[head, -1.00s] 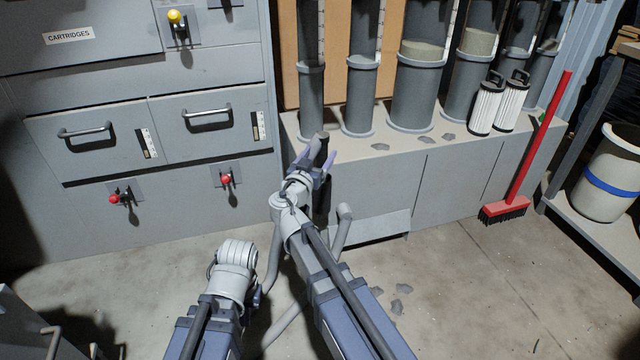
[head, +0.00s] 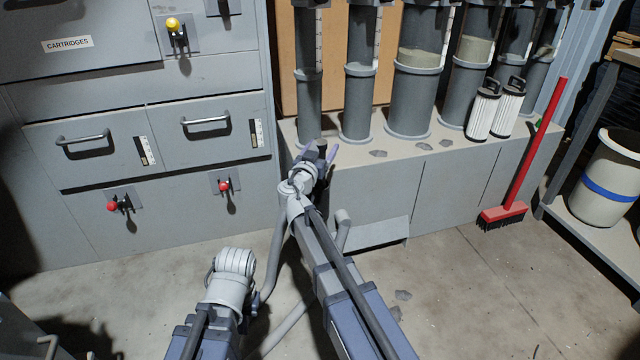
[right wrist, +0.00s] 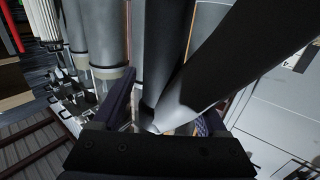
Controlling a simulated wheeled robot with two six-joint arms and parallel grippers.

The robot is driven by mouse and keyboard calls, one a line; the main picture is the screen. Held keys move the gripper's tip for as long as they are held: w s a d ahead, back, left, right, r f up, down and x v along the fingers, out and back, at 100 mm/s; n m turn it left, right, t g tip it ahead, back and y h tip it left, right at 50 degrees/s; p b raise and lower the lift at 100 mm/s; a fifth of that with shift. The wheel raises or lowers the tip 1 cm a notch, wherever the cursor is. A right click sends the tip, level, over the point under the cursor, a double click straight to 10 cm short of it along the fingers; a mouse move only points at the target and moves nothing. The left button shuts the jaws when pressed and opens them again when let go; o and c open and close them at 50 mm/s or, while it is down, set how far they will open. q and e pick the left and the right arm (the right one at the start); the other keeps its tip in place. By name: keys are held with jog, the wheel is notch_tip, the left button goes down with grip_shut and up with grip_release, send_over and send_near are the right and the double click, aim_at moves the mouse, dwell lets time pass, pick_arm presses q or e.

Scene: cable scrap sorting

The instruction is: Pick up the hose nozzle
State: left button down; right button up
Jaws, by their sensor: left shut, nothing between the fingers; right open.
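A dark tapered piece (right wrist: 245,60) that looks like the hose nozzle crosses the right wrist view from the upper right. Its paler narrow end lies in front of the gap between my right gripper's fingers (right wrist: 165,118). In the head view my right gripper (head: 323,153) is at the front left of the grey ledge; it is open, with a purple finger showing. The dark piece is hard to separate from the gripper there, and I cannot tell whether they touch. My left gripper (head: 237,260) is low and to the left, shut and empty, its fingers hidden by the wrist.
Grey upright tubes (head: 358,100) stand on the ledge (head: 375,185) close behind my right gripper. White filter cartridges (head: 483,112) and a red broom (head: 535,150) are at the right. Drawers (head: 90,155) with red knobs are at the left. Open floor (head: 480,290) lies at the lower right.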

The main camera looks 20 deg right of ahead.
jog(key=shift+w+d, duration=0.3)
jog(key=shift+w, duration=0.15)
jog(key=shift+c, duration=0.3)
grip_shut()
dwell(0.8)
